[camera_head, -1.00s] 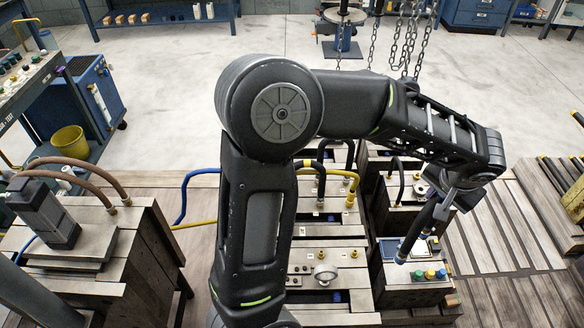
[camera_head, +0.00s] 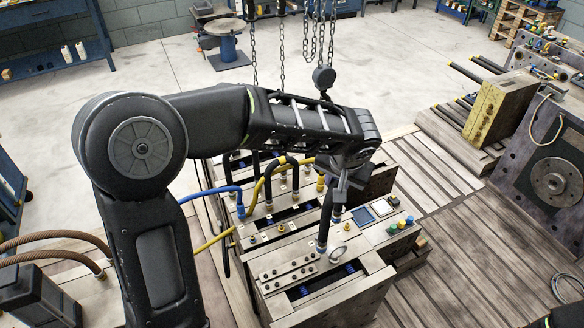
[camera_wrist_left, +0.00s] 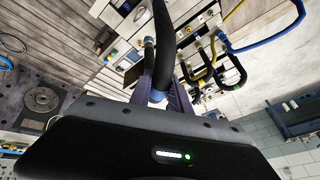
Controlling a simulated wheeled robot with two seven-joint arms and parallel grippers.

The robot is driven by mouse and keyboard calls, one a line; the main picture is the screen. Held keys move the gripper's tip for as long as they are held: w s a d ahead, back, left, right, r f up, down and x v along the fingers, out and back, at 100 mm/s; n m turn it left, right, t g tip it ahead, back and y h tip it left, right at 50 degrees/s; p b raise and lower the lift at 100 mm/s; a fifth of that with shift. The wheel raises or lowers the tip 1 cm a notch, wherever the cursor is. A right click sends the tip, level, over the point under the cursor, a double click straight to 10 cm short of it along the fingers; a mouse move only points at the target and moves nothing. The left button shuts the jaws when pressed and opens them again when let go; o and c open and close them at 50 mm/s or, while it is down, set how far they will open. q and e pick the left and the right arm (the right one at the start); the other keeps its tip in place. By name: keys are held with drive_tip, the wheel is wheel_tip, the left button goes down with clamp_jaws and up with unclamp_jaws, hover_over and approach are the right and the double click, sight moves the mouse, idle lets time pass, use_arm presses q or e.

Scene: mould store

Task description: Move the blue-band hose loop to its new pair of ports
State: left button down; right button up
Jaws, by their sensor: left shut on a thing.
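My left gripper (camera_head: 343,186) is shut on the black hose loop with blue bands (camera_head: 326,222). The loop hangs below the fingers over the wooden-looking mould block (camera_head: 290,250). One end, with a pale blue band, is close to the round gauge (camera_head: 338,252); I cannot tell whether it touches a port. The ports under the loop are partly hidden.
Blue (camera_head: 213,190) and yellow (camera_head: 262,190) hoses and several black loops stand behind and left of the held loop. Coloured caps (camera_head: 402,223) sit on a lower block at right. A chain hoist hook (camera_head: 323,78) hangs behind my arm.

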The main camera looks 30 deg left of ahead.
use_arm(q)
drive_tip(key=shift+s+a, duration=0.15)
drive_tip(key=shift+s, duration=0.05)
idle(0.3)
drive_tip(key=shift+a+r+n+y+p, duration=0.35)
drive_tip(key=shift+r+n+p, duration=0.1)
drive_tip(key=shift+n, duration=0.45)
drive_tip(key=s+a+r+n+g+y+p, duration=0.1)
drive_tip(key=r+n+g, duration=0.1)
drive_tip(key=n, duration=0.4)
drive_tip(key=s+a+r+n+g+y+p, duration=0.1)
drive_tip(key=s+a+r+n+g+p, duration=0.1)
drive_tip(key=n, duration=0.4)
wheel_tip(320, 180, up, 2)
drive_tip(key=shift+a+r+n+g+p, duration=0.15)
drive_tip(key=shift+n+g+p, duration=0.15)
drive_tip(key=shift+g, duration=0.3)
drive_tip(key=shift+a+f, duration=0.1)
drive_tip(key=shift+f, duration=0.1)
